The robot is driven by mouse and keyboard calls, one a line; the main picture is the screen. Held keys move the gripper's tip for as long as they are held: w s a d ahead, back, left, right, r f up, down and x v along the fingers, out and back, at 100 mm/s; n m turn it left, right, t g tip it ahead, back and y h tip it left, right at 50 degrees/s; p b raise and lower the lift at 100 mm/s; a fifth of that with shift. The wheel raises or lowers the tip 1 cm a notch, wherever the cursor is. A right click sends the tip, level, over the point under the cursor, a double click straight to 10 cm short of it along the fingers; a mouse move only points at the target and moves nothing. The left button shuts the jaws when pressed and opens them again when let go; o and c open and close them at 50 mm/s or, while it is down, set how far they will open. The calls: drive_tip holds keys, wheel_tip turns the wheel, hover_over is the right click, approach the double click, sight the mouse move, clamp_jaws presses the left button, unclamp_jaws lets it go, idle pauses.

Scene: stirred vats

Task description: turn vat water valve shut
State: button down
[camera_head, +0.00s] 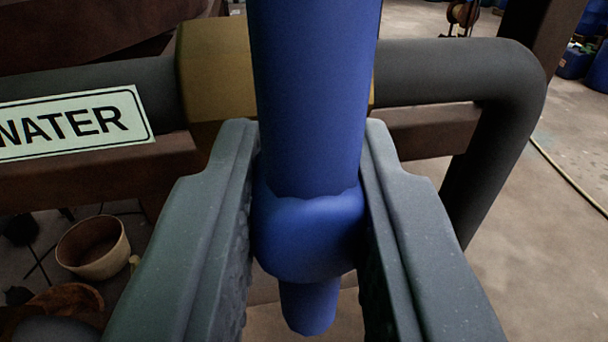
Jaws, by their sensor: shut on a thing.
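The blue valve handle (312,100) stands large in the middle of the view, running from the top edge down to a rounded collar and a narrower end. My gripper (312,215) is shut on it, with one grey finger on each side of the collar. Behind the handle is a brass-coloured valve body (215,70) on a dark grey pipe (440,70). A white label (75,122) at the left reads "WATER", its first letter partly cut off. The handle crosses in front of the pipe, and it hides part of the valve body.
The pipe bends down at the right (515,100). A rusty brown beam (110,175) runs behind and below it. A pale bucket (93,248) stands on the floor at lower left. Blue drums (575,60) stand far right. The floor at right is open, with a thin hose (570,178).

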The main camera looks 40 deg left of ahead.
drive_tip(key=c, duration=1.3)
unclamp_jaws()
drive_tip(key=shift+s, duration=0.1)
drive_tip(key=shift+b+v, duration=1.4)
drive_tip(key=shift+v, duration=5.4)
